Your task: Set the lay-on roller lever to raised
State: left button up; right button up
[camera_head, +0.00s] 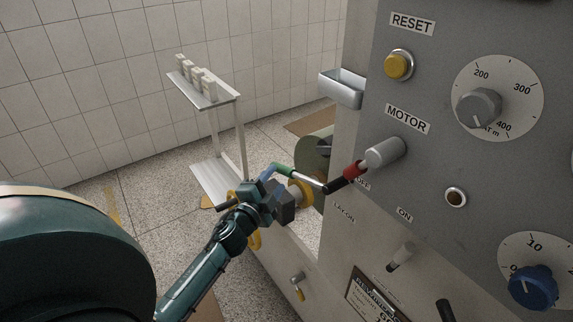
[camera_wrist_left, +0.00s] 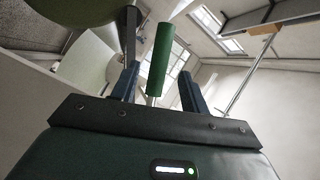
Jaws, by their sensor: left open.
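A lever with a green grip (camera_head: 283,169) sticks out beside the grey machine panel, just left of a lever with a red and black grip (camera_head: 350,173). Below them, a small panel label appears to read LAY-ON; I cannot tell for certain which lever it marks. My left gripper (camera_head: 285,181) is open at the green grip. In the left wrist view the green grip (camera_wrist_left: 161,60) stands between and beyond the two open fingers (camera_wrist_left: 159,88), not clamped. Whether a finger touches it is unclear. My right gripper is not in view.
The machine panel (camera_head: 430,180) fills the right, with a yellow reset button (camera_head: 398,65), a grey dial (camera_head: 478,108) and a blue knob (camera_head: 532,287). A white stand (camera_head: 222,97) with small blocks is behind. Open speckled floor (camera_head: 130,180) lies left.

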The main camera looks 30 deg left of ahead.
pick_arm(q)
jog(key=w, duration=0.7)
jog(key=shift+w+a, duration=0.3)
jog(key=shift+a, duration=0.05)
jog(key=shift+c, duration=0.3)
grip_shut()
